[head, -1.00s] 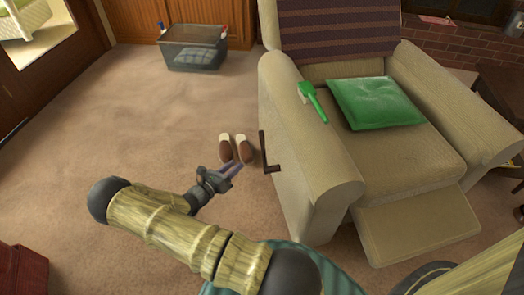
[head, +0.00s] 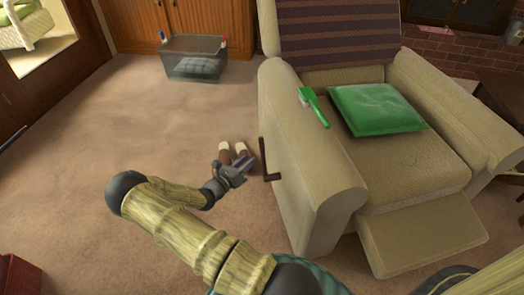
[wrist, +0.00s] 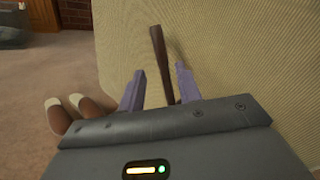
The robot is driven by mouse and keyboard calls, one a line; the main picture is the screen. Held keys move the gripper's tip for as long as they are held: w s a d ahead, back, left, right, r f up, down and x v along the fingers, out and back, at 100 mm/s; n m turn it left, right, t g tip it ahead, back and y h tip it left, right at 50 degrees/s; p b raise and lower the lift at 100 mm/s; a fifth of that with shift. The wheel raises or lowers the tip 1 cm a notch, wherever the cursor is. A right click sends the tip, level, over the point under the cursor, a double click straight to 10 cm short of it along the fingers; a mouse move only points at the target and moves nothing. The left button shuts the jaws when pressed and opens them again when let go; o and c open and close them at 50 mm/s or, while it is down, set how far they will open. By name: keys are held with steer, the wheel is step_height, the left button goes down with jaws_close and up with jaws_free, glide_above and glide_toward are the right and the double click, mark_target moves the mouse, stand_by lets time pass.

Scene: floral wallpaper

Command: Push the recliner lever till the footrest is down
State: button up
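The beige recliner (head: 320,190) stands at the right with its footrest (head: 420,232) sticking out at the front, sloping slightly. The dark brown L-shaped lever (head: 264,162) is on the recliner's left side. In the wrist view the lever (wrist: 160,55) runs down from above into the space between the fingers; its lower end is hidden behind my gripper body. My gripper (head: 242,163) is just left of the lever in the head view. In the wrist view my gripper (wrist: 155,90) is open, its two purple fingers apart. I cannot tell whether it touches the lever.
A pair of brown and white slippers (head: 232,149) lies on the carpet behind my gripper. A green brush (head: 313,107) rests on the recliner's armrest and a green cushion (head: 375,108) on the seat. A grey bin (head: 194,58) stands farther back.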

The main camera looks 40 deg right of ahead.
mark_target(260, 150)
steer(key=b+x, duration=0.3)
steer(key=x, duration=0.5)
steer(key=shift+d+f, duration=0.15)
steer(key=shift+d, duration=0.2)
steer(key=shift+w+d, duration=0.15)
steer(key=shift+d, duration=0.4)
jaws_close()
